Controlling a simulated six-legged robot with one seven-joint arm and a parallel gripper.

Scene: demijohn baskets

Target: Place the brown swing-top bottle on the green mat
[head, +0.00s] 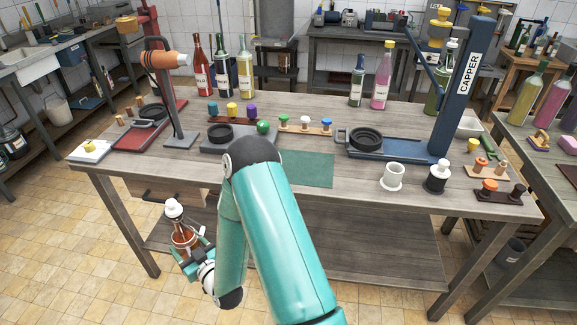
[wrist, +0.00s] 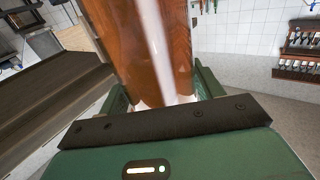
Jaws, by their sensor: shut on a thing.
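The brown swing-top bottle (head: 183,236) with a white top is held upright in my gripper (head: 190,255), in front of the table's left part and below its top. In the wrist view the brown glass (wrist: 150,45) stands between the fingers of my gripper (wrist: 160,98), which is shut on it. The bottle's base is hidden in the head view. The green mat (head: 306,169) lies flat on the table near its front edge, right of my arm's elbow. The mat looks bare, with its left part hidden by my arm.
The wooden table (head: 350,195) has a blue capper (head: 400,146) right of the mat and a white cup (head: 393,177) at front right. A grey base with a black ring (head: 219,132) and a stopper rack (head: 305,125) stand behind the mat. Several bottles stand farther back.

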